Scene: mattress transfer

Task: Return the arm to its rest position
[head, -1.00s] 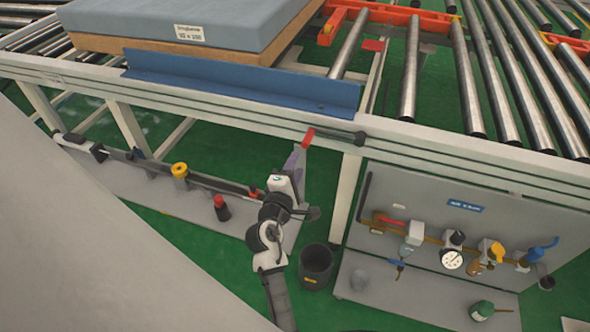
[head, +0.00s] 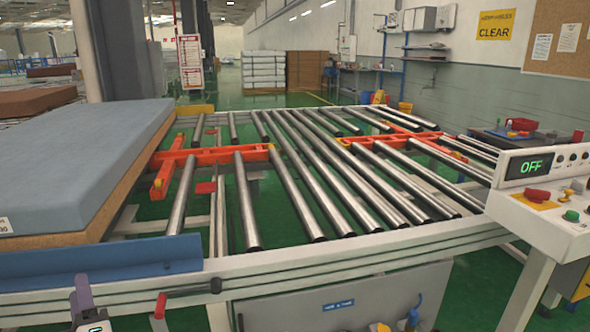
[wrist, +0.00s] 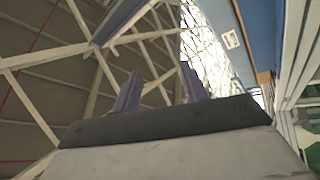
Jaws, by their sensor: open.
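My gripper (wrist: 160,88) shows in the wrist view with its two purple fingers apart and nothing between them. In the head view only the top of my gripper (head: 85,300) shows at the bottom left, below the blue side guard (head: 130,262). It is left of a red-tipped lever (head: 160,305) on the front rail, with a gap between them. The rest of my arm is below the picture. The wrist view looks up at roof beams, with the blue guard (wrist: 222,45) at the right.
A grey-blue mattress (head: 75,165) lies on the conveyor at the left. Bare steel rollers (head: 310,185) and orange transfer arms (head: 225,157) fill the middle. A control console (head: 545,205) at the right reads OFF. A grey panel (head: 330,300) sits below the front rail.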

